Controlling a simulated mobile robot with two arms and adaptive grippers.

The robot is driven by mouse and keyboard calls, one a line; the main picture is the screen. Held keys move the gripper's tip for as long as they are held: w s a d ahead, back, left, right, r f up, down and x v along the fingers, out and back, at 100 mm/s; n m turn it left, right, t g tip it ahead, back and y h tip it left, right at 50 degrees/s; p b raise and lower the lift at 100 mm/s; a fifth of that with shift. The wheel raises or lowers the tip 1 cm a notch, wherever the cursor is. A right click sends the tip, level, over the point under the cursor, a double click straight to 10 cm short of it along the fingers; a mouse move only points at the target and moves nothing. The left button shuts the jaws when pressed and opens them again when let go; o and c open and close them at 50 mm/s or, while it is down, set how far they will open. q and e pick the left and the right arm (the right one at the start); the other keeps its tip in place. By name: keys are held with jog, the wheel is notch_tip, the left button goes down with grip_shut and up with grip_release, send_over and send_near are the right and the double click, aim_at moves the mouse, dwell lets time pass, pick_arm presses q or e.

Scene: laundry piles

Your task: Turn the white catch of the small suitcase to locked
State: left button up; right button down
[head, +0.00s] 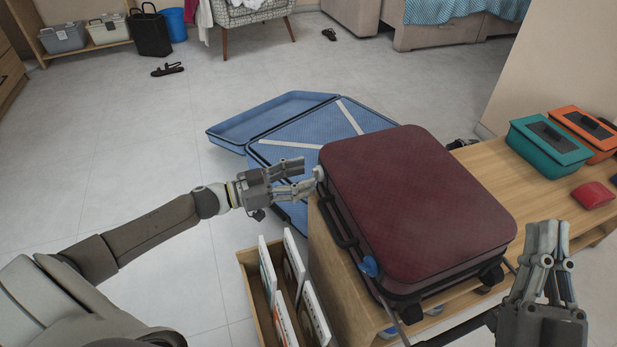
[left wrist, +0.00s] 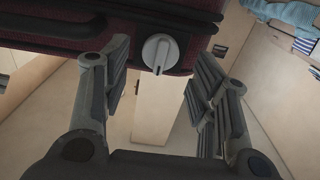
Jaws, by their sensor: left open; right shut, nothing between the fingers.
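The small suitcase (head: 420,205) is dark red, shut, and lies flat on a wooden bench. Its white catch (head: 319,173) is on the side near the far left corner. In the left wrist view the catch (left wrist: 160,52) is a round knob with a raised ridge, nearly upright there. My left gripper (head: 309,175) is open, its fingers on either side of the catch and apart from it in the left wrist view. A blue catch (head: 369,266) is at the suitcase's near end. My right gripper (head: 554,230) is shut and empty, right of the suitcase.
An open blue suitcase (head: 270,117) lies on the floor behind. A wooden box (head: 250,262) with upright books or folders stands left of the bench (head: 330,275). Teal (head: 550,147) and orange (head: 585,128) boxes and a red item (head: 593,195) are on the right.

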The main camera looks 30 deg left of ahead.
aim_at(317, 174)
pick_arm(q)
jog(key=shift+x, duration=1.15)
pick_arm(e)
jog(key=shift+s+r+t, duration=0.75)
jog(key=shift+r+t, duration=0.05)
jog(key=shift+r, duration=0.25)
